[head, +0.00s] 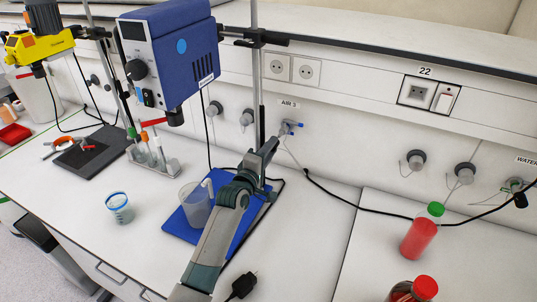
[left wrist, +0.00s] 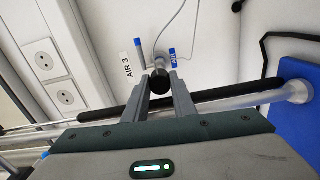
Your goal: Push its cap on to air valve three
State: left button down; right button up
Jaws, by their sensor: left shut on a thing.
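The valve labelled AIR 3 (head: 287,128), with a blue handle, sticks out of the white wall panel in the head view. In the left wrist view, its blue handle (left wrist: 139,52) and label (left wrist: 128,66) show just beyond my fingertips. My left gripper (head: 268,150) reaches up to the valve from below. It is shut on a dark round cap (left wrist: 160,82), which shows between the fingertips in the left wrist view. The cap is in line with the valve outlet and hides most of it. I cannot tell whether they touch. My right gripper is not in view.
A stand pole (head: 260,85) carrying a blue stirrer motor (head: 170,50) rises close to my left gripper. A beaker (head: 195,204) stands on the blue base (head: 178,226). Other capped wall valves (head: 415,160) and a red bottle (head: 420,235) are at right.

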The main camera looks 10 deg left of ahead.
pick_arm(q)
jog(key=shift+w+d+f+b, duration=0.1)
jog(key=shift+w+b, duration=0.2)
jog(key=shift+w, duration=0.2)
jog(key=shift+w+d+f+b, duration=0.1)
jog(key=shift+w+b, duration=0.2)
jog(key=shift+w, duration=0.15)
jog(key=shift+r, duration=0.2)
jog(key=shift+p, duration=0.35)
jog(key=shift+w+d+f+b, duration=0.15)
jog(key=shift+w+b, duration=0.4)
jog(key=shift+w, duration=0.4)
jog(key=shift+w, duration=0.15)
dwell(0.7)
jog(key=shift+w+d+b, duration=0.15)
jog(key=shift+w+b, duration=0.15)
jog(key=shift+w, duration=0.35)
dwell(0.5)
